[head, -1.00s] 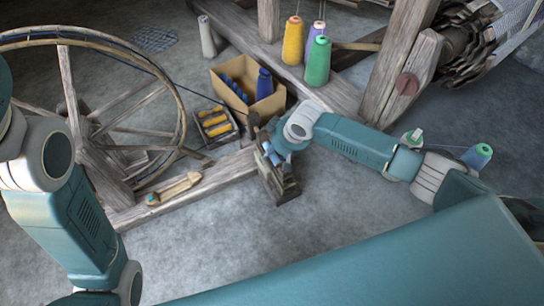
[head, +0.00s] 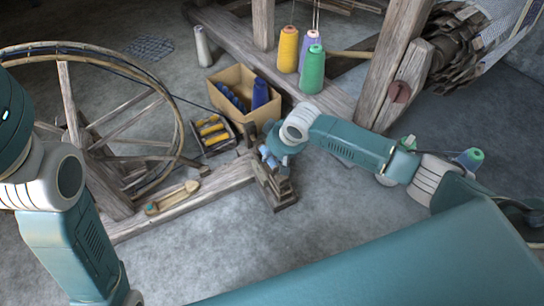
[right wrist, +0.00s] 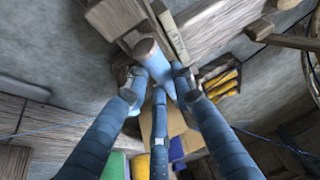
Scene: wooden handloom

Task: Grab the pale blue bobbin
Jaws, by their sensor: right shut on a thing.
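The pale blue bobbin (right wrist: 156,64) shows in the right wrist view, with its brownish round end toward the camera. My right gripper (right wrist: 156,84) is shut on it, with a finger on each side. In the head view my right gripper (head: 266,158) is at the small wooden stand (head: 278,187) at the end of the spinning wheel's beam. There the bobbin is mostly hidden by the gripper and too small to make out clearly. Of my left arm only links show at the left of the head view; its gripper is out of view.
A crate of yellow bobbins (head: 213,132) and a cardboard box (head: 232,77) with blue cones stand just behind the gripper. The spinning wheel (head: 176,128) is to the left. Yellow (head: 288,50), lilac and green (head: 312,70) cones stand on the loom beam. The floor in front is clear.

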